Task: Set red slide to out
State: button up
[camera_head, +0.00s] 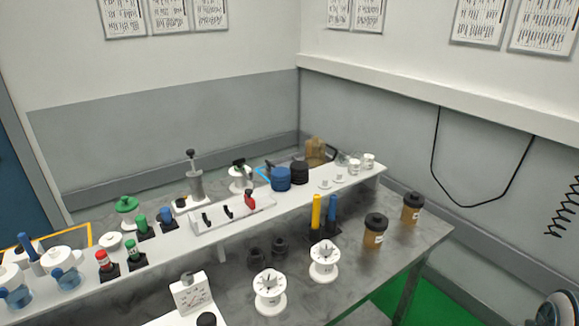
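The red slide (250,199) is a small red handle at the right end of a white slide panel (199,233). The panel sits on the raised white shelf. Two black slides stand left of it in the same panel, one (228,211) in the middle and one (206,219) at the left. The red slide appears to sit farther back than the black ones. Whether its position counts as in or out cannot be told from here. My gripper is not in view.
Blue and black round caps (281,180) stand just right of the red slide. A grey upright plunger device (195,184) stands behind the panel. Below the shelf, yellow and blue cylinders (316,215), white dials (269,291) and brown jars (374,233) stand on the grey bench (345,283).

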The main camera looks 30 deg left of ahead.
aim_at(248, 201)
jog(key=i, duration=0.35)
jog(key=u, duration=2.1)
jog(key=i, duration=0.5)
jog(key=z, duration=0.05)
